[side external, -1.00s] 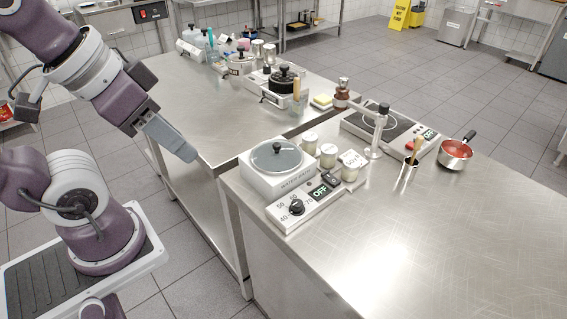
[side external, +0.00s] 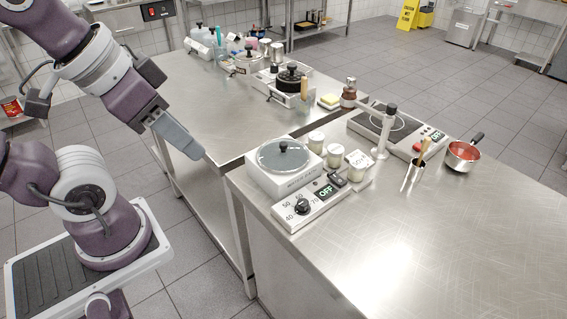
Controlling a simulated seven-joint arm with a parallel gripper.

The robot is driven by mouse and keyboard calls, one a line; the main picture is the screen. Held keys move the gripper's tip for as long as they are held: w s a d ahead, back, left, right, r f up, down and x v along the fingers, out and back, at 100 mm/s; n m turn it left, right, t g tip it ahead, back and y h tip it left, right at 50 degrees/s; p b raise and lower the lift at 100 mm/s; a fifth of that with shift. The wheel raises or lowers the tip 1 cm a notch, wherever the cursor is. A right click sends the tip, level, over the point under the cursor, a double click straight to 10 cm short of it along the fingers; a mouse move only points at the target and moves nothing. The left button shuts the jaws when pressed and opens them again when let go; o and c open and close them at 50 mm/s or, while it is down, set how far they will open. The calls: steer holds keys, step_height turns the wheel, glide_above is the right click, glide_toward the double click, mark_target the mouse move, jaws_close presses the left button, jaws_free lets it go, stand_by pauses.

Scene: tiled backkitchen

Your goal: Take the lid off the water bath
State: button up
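The water bath (side external: 267,180) is a white box near the left corner of the steel counter, with a dial and a panel reading OFF at its front. Its round grey lid (side external: 271,156) with a small black knob (side external: 284,146) sits on top. My gripper (side external: 195,152) is in the air to the left of the water bath, apart from it, pointing down and right. Its fingers show side-on, so I cannot tell whether they are open or shut. I see nothing hanging from it.
Several pale jars (side external: 334,155) stand right beside the water bath. A hot plate (side external: 385,128), a metal beaker with a wooden-handled tool (side external: 414,172) and a saucepan of red liquid (side external: 462,155) are further right. The counter's front right (side external: 450,240) is clear.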

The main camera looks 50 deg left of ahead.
steer(key=shift+o, duration=0.7)
